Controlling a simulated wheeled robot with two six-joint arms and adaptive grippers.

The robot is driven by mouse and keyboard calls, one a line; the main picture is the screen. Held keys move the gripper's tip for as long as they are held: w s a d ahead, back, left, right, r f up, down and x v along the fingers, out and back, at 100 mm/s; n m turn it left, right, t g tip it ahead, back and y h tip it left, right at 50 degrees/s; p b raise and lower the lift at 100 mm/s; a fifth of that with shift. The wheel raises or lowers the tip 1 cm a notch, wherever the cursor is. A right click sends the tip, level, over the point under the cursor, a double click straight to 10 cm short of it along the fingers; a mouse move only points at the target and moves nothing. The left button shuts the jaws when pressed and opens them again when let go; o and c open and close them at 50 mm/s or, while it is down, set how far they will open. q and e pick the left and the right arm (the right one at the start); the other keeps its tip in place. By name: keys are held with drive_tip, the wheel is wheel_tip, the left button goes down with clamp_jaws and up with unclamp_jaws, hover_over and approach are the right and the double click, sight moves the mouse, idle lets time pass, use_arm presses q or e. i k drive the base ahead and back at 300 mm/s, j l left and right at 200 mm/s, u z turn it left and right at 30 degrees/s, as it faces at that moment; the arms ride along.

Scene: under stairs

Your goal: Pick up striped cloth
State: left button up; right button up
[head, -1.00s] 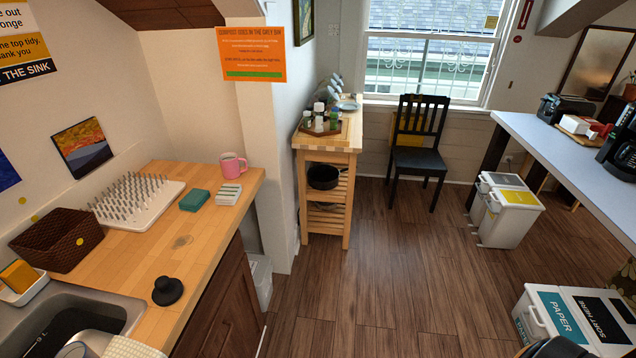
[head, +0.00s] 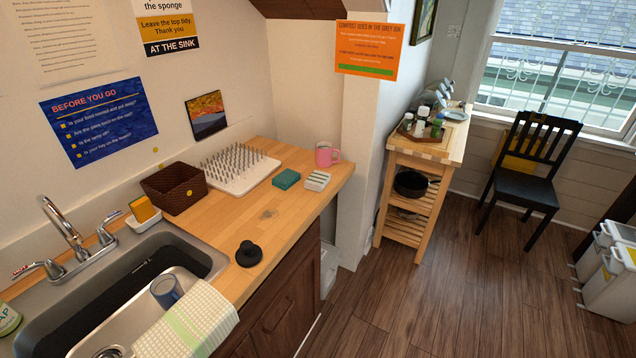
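A pale checked cloth with green stripes (head: 190,322) hangs over the front edge of the sink at the bottom of the head view. It lies partly over the metal basin and partly over the wooden counter edge. A folded grey-and-white striped item (head: 317,180) lies on the counter near the pink mug; I cannot tell whether it is cloth. Neither of my grippers shows.
A blue mug (head: 166,290) stands in the sink (head: 118,318), beside the cloth. A black stopper (head: 249,254), brown basket (head: 174,188), spiked drying rack (head: 236,167), teal block (head: 286,179) and pink mug (head: 326,155) are on the counter. Wooden floor (head: 420,300) is open at right.

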sight(316, 182)
drive_tip(key=i+l+u, duration=0.2)
drive_tip(key=i+l, duration=0.2)
drive_tip(key=l, duration=0.25)
drive_tip(key=i+l+u, duration=0.1)
drive_tip(key=l, duration=0.25)
drive_tip(key=i+l+u, duration=0.1)
drive_tip(key=i+l, duration=0.2)
drive_tip(key=i+l+u, duration=0.15)
drive_tip(key=l, duration=0.25)
drive_tip(key=i+l+u, duration=0.1)
drive_tip(key=l, duration=0.3)
drive_tip(key=i+l+u, duration=0.1)
drive_tip(key=l, duration=0.3)
drive_tip(key=i+l+u, duration=0.1)
drive_tip(key=l, duration=0.3)
drive_tip(key=i, duration=0.1)
